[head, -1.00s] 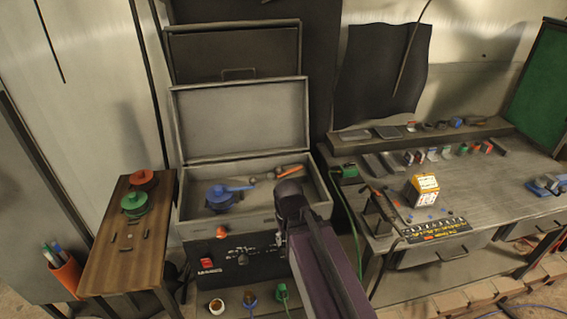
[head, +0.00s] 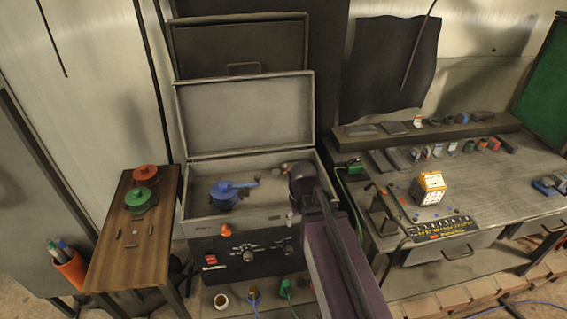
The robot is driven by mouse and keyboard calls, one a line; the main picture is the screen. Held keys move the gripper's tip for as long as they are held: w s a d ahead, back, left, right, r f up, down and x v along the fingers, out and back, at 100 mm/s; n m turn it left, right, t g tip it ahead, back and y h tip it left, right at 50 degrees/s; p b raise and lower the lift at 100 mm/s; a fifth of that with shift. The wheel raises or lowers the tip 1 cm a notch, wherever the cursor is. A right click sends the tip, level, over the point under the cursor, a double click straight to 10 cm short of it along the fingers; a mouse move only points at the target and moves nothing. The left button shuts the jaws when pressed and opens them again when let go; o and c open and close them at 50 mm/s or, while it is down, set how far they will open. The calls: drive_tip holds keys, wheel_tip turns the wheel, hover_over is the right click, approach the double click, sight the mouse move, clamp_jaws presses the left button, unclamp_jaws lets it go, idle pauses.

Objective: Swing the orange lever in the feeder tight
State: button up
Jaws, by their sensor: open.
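The feeder is an open grey metal box (head: 205,226) with its lid raised. A blue round part with a lever (head: 228,194) sits inside it on the left. The orange lever cannot be made out; the upper end of my arm covers the right side of the box, where the lever showed earlier. A small pale round end (head: 284,168) shows just left of my arm. My arm ends in a dark joint over the box's right part. My gripper's fingers do not show; they are hidden behind or below that joint.
A wooden side table (head: 128,255) with a red part (head: 145,174) and a green part (head: 140,198) stands at left. A workbench (head: 510,200) with tools and a small carton (head: 428,188) stands at right. The raised lid (head: 245,112) closes off the back.

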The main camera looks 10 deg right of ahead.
wheel_tip(320, 180, up, 14)
drive_tip(key=p, duration=1.4)
hover_over(284, 164)
drive_tip(key=shift+r+n, duration=0.15)
drive_tip(key=shift+n, duration=0.25)
drive_tip(key=shift+f+b, duration=0.2)
drive_tip(key=shift+b, duration=0.3)
wheel_tip(284, 164, down, 13)
drive_tip(key=b, duration=1.3)
drive_tip(key=shift+f, duration=0.2)
clamp_jaws()
